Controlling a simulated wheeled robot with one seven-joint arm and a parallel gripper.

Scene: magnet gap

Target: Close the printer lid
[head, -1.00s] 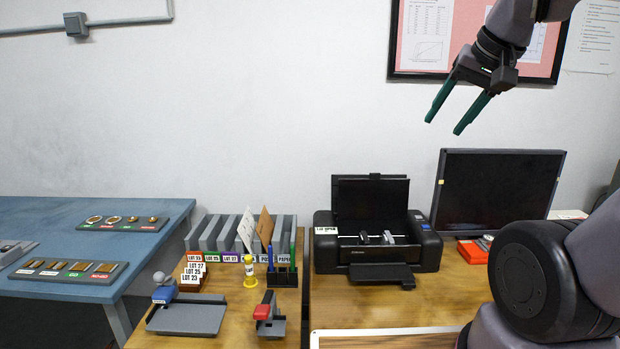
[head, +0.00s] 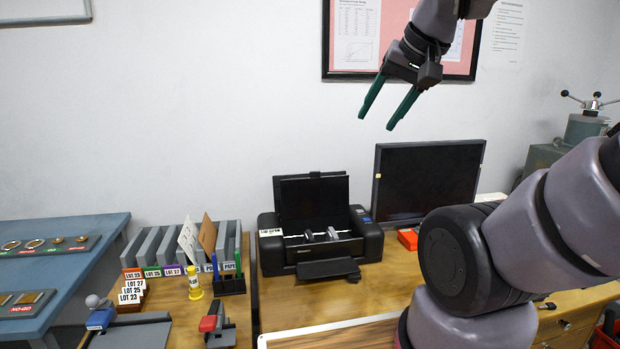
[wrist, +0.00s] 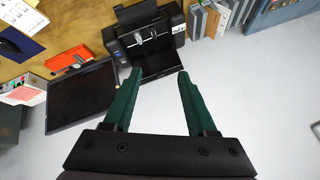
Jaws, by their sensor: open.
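The black printer (head: 318,242) stands on the wooden desk in the head view. Its lid (head: 314,202) is raised upright at the back, and the inside of the printer is exposed. A front tray (head: 328,269) sticks out. The printer also shows at the top of the wrist view (wrist: 150,38), with its lid (wrist: 160,66) nearer to me. My gripper (head: 376,122) is open and empty. It hangs in the air well above the printer, up and to the right of the lid, touching nothing. Its green fingers show spread in the wrist view (wrist: 156,76).
A dark monitor (head: 428,184) stands right of the printer, with a red item (head: 408,239) before it. Left of the printer are file holders (head: 180,246), a pen holder (head: 230,284) and a yellow timer (head: 194,283). A framed board (head: 345,71) hangs behind my gripper.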

